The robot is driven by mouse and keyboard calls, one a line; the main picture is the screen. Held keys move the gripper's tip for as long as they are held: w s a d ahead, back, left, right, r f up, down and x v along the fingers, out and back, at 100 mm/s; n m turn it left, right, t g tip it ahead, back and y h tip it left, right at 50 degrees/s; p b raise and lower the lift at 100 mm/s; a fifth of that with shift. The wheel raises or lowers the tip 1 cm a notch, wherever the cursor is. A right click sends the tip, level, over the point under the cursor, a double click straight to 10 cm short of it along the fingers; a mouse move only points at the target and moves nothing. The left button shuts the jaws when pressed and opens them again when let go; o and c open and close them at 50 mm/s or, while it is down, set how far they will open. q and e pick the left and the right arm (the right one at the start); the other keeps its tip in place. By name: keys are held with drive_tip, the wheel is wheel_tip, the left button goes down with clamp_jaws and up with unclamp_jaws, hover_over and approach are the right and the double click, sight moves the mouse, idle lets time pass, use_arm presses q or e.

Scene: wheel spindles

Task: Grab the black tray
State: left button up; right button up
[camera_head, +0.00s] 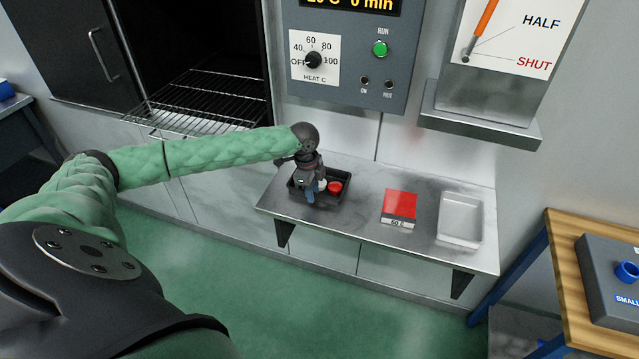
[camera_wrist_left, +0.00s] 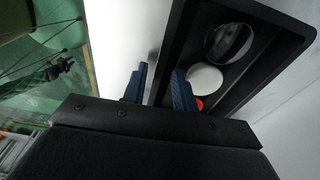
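The black tray (camera_head: 340,199) stands on the steel shelf and holds a red round piece (camera_head: 335,187) and a white round piece. In the left wrist view the tray (camera_wrist_left: 262,75) also shows a clear or shiny round piece (camera_wrist_left: 228,42) beyond the white disc (camera_wrist_left: 205,78). My left gripper (camera_head: 313,194) points down at the tray's left part and hides some of it. In the left wrist view its blue fingers (camera_wrist_left: 160,92) are apart, one outside the tray's wall and one inside, with a gap showing beside the wall. My right gripper is not in view.
On the steel shelf (camera_head: 370,232), a red-topped block (camera_head: 399,207) and a white tray (camera_head: 460,218) stand to the right. An open oven with a wire rack (camera_head: 205,100) is behind left. A control panel (camera_head: 345,50) hangs above. A wooden table (camera_head: 575,270) is at right.

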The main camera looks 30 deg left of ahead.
use_arm(q)
clamp_jaws()
drive_tip(key=shift+r, duration=0.1)
